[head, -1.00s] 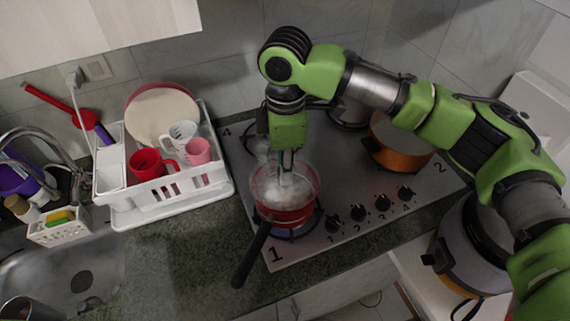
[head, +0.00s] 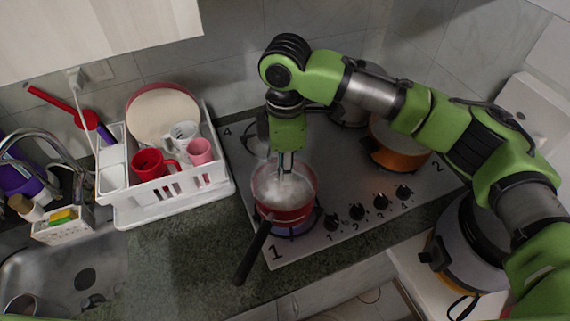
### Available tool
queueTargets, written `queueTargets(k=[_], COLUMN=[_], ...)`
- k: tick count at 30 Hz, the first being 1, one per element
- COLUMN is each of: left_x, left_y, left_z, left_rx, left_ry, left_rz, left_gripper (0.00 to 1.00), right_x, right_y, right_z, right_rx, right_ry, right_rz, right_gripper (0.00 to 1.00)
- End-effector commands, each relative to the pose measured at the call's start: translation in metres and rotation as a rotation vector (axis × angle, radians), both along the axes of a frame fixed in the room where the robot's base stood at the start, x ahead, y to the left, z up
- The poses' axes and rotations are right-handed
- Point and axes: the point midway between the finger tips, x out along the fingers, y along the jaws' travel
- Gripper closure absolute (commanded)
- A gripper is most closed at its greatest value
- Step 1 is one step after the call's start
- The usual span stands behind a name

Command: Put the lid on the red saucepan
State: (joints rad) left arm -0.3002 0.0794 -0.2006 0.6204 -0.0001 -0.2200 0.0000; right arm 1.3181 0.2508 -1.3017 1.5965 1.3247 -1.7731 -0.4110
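The red saucepan (head: 285,212) stands on the front left burner of the stove, its black handle pointing toward the front left. Its top looks whitish and hazy, like clear glass or steam, so I cannot make out the lid's edge clearly. My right gripper (head: 287,170) points straight down over the middle of the saucepan. Its fingers are close together, with their tips at or just above the pale centre of the pan top. I cannot tell whether they hold a lid knob. My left gripper is not in view.
An orange pot (head: 400,155) stands at the back right of the stove (head: 345,185), beneath my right arm. A white dish rack (head: 170,205) with cups and plates is on the left. A large rice cooker (head: 465,245) is at the right. The counter (head: 185,260) in front is clear.

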Motion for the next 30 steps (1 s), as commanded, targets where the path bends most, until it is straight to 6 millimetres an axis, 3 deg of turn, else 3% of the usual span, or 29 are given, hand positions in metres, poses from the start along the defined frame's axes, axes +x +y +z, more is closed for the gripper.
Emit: queueTargets(k=[12, 13, 15, 22, 25, 30], left_x=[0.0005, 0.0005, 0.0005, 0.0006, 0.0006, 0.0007], left_y=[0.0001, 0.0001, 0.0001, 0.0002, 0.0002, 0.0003], left_z=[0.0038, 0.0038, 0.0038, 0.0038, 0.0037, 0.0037], left_rx=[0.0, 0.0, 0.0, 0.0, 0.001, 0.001], left_ry=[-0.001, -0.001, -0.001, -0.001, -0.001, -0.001], left_rz=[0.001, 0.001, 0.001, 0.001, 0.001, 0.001], left_gripper=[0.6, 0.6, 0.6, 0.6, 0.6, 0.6], right_x=[-0.0001, -0.0001, 0.0, -0.0001, -0.0002, -0.0002], right_y=[0.0, 0.0, 0.0, 0.0, 0.0, 0.0], right_z=[-0.0053, -0.0052, -0.0052, -0.0052, -0.0055, -0.0055], right_rx=[0.0, 0.0, 0.0, 0.0, 0.0, 0.0], right_ry=[0.0, 0.0, 0.0, 0.0, 0.001, 0.001], right_rz=[0.0, 0.0, 0.0, 0.0, 0.0, 0.0], right_gripper=[1.0, 0.74, 0.6, 0.6, 0.43, 0.43])
